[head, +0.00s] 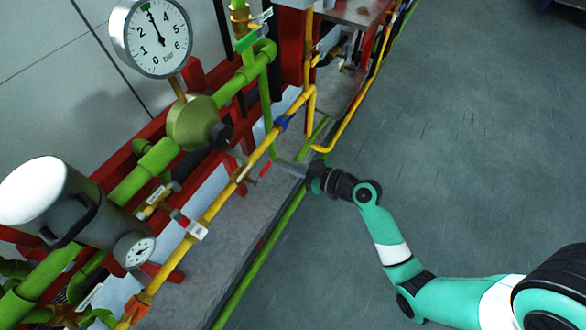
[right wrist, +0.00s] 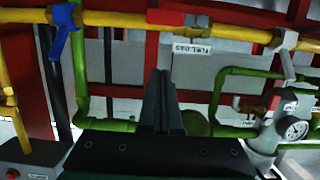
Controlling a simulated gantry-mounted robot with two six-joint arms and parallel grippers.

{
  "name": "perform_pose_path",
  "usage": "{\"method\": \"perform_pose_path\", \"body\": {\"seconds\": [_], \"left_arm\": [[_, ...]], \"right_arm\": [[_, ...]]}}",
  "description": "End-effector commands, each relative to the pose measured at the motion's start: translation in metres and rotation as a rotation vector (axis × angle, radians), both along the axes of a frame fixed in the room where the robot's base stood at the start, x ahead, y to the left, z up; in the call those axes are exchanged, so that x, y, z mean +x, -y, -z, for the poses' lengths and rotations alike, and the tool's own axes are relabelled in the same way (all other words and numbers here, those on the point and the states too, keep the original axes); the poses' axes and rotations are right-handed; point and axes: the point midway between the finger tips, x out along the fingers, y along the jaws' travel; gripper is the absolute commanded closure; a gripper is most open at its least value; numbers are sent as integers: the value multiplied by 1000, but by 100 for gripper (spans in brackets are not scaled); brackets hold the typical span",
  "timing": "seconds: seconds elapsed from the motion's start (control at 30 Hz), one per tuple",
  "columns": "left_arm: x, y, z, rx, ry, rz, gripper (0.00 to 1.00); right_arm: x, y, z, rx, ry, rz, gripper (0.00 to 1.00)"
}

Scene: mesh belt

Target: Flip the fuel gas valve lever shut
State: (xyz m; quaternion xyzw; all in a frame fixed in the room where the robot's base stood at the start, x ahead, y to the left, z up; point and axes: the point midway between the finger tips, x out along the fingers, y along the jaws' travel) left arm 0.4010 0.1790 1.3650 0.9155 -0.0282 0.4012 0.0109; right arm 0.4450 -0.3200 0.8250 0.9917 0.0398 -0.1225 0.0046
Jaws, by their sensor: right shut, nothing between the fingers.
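The yellow gas pipe (head: 214,204) runs diagonally through the head view and across the top of the right wrist view (right wrist: 120,19). A valve lever with a red grip (head: 265,169) sticks out from it beside a small white tag. In the right wrist view the red grip (right wrist: 166,17) shows above a tag reading FUEL GAS (right wrist: 192,47). My right gripper (head: 281,166) is shut and empty, its fingers pointing at the pipework just right of the red grip. In the right wrist view its fingertips (right wrist: 160,73) lie below the grip, apart from it. My left gripper is out of view.
A blue fitting (head: 284,122) sits farther up the yellow pipe. Green pipes, a large dial gauge (head: 152,38), a white-topped meter (head: 33,190) and red frame bars crowd the left. A low green pipe (head: 262,257) runs along the plinth. Grey floor (head: 450,130) at right is clear.

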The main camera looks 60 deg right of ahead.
Motion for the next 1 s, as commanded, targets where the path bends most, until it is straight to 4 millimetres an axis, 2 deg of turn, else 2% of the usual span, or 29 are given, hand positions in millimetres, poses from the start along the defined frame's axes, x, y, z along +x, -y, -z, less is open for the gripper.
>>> {"method": "perform_pose_path", "body": {"seconds": [0.03, 0.23, 0.3, 0.5, 1.0], "left_arm": [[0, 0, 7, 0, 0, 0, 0], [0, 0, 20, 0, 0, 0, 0], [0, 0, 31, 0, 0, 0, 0], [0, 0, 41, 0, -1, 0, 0], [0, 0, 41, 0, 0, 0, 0]], "right_arm": [[12, -2, 6, -2, 2, -4, 100], [54, -5, 16, -2, 2, -3, 100], [53, -4, 33, 2, -2, 1, 100], [52, -4, 52, 0, 0, 1, 100], [52, -5, 53, 5, 1, 0, 100]]}}
